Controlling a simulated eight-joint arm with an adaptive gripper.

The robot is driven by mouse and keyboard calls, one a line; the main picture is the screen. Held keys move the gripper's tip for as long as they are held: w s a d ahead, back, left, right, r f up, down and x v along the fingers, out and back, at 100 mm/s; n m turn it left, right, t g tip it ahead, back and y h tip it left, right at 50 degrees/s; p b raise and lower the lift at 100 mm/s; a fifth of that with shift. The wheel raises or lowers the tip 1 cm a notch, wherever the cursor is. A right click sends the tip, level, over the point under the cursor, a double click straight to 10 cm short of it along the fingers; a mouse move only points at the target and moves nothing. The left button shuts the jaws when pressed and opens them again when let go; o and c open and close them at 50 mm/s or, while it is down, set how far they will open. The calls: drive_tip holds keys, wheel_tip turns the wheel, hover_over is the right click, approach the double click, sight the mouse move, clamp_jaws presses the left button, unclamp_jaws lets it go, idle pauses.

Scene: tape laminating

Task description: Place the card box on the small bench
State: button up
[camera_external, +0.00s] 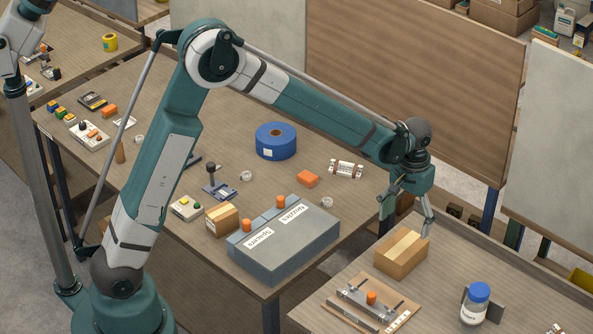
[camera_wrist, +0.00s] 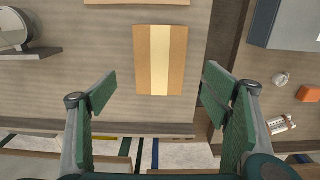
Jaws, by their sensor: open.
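The card box (camera_external: 401,253), brown with a pale tape strip along its top, sits flat on the small bench (camera_external: 340,280) at the lower right of the external view. It also shows in the wrist view (camera_wrist: 143,60), upper middle, with the whole top visible. My gripper (camera_external: 405,216) is open and empty, just above the box's far side in the external view. In the wrist view my gripper's two green fingers (camera_wrist: 159,93) are spread wide, with the box ahead of them and a gap on each side. I see no contact with the box.
A wooden fixture (camera_external: 368,303) with an orange knob and a blue-lidded jar (camera_external: 476,303) stand near the box. A larger table to the left holds a grey case (camera_external: 285,245), a blue tape roll (camera_external: 276,141) and a smaller carton (camera_external: 221,219). A gap separates the tables.

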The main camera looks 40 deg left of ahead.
drive_tip(key=s+a+r+t, duration=0.2)
drive_tip(key=s+a+r, duration=0.4)
drive_tip(key=a+r, duration=0.25)
drive_tip(key=s+a+r+t, duration=0.1)
drive_tip(key=s+a+r, duration=0.6)
drive_tip(key=a+r, duration=0.15)
drive_tip(key=s+a+t, duration=0.2)
drive_tip(key=s+a, duration=0.5)
drive_tip(key=s, duration=0.3)
drive_tip(key=s+a+r+t, duration=0.1)
drive_tip(key=s+a+t, duration=0.1)
drive_tip(key=s+a, duration=0.6)
drive_tip(key=shift+s, duration=1.2)
